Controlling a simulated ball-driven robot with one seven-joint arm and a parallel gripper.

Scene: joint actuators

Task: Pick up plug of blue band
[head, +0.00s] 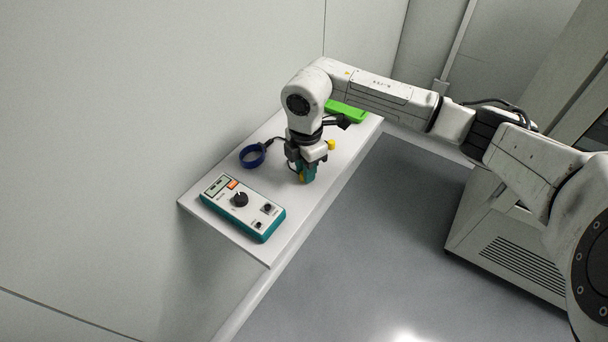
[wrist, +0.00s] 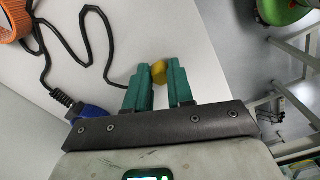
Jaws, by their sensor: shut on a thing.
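The blue band (head: 252,156) is an open ring lying on the white shelf, left of my gripper (head: 304,178). A dark cable leads from it toward my gripper and is lost behind it. My gripper points down with teal fingers, which also show in the wrist view (wrist: 161,88). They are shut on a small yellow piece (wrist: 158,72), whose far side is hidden. In the wrist view, a black cable runs behind the left finger.
A teal and white meter (head: 243,207) with a black knob lies in front on the shelf (head: 262,248). A bright green object (head: 347,112) lies behind my arm. An orange ring (wrist: 14,22) shows in the wrist view. Another yellow piece (head: 331,145) shows right of my gripper.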

